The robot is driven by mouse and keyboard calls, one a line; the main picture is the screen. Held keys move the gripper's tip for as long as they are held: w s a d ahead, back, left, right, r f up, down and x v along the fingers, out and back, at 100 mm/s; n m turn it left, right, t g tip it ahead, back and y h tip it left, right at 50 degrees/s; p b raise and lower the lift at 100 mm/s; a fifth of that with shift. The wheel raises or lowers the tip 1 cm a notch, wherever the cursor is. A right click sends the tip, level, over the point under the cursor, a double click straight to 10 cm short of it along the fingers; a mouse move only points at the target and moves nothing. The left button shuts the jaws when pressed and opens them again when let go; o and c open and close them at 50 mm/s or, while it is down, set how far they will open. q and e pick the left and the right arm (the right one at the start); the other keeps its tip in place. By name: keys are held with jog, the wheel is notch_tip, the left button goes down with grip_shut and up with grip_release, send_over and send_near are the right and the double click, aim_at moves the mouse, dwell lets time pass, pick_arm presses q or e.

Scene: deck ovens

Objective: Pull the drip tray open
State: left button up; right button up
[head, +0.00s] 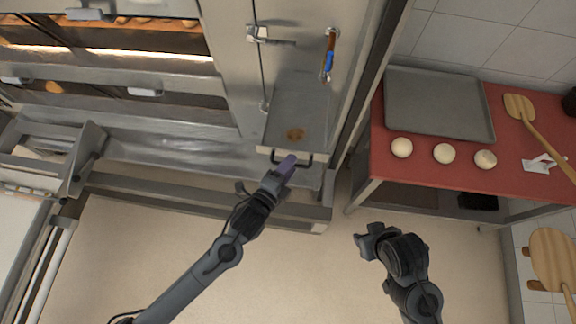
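The drip tray (297,108) is a grey metal tray at the front of the oven, right of the oven doors. Its grey surface shows with a brown stain near the front end. A dark bar handle (306,164) runs across its front. My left gripper (288,164) is at this handle, with a purplish finger overlapping its middle. The fingers overlap in this view, so I cannot tell whether they are closed around the bar. My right gripper (364,240) is over the floor, below and right of the tray, apart from it and holding nothing visible. Its finger gap is unclear.
Deck ovens (150,95) with glowing chambers fill the upper left. On the right, a red-topped table (450,193) carries a grey baking sheet (436,103), 3 dough balls and a wooden peel (519,107). The floor before the tray is clear.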

pick_arm(q)
jog(key=v, duration=1)
jog(key=shift+s+a, duration=0.2)
jog(key=shift+s, duration=0.15)
jog(key=shift+r, duration=0.1)
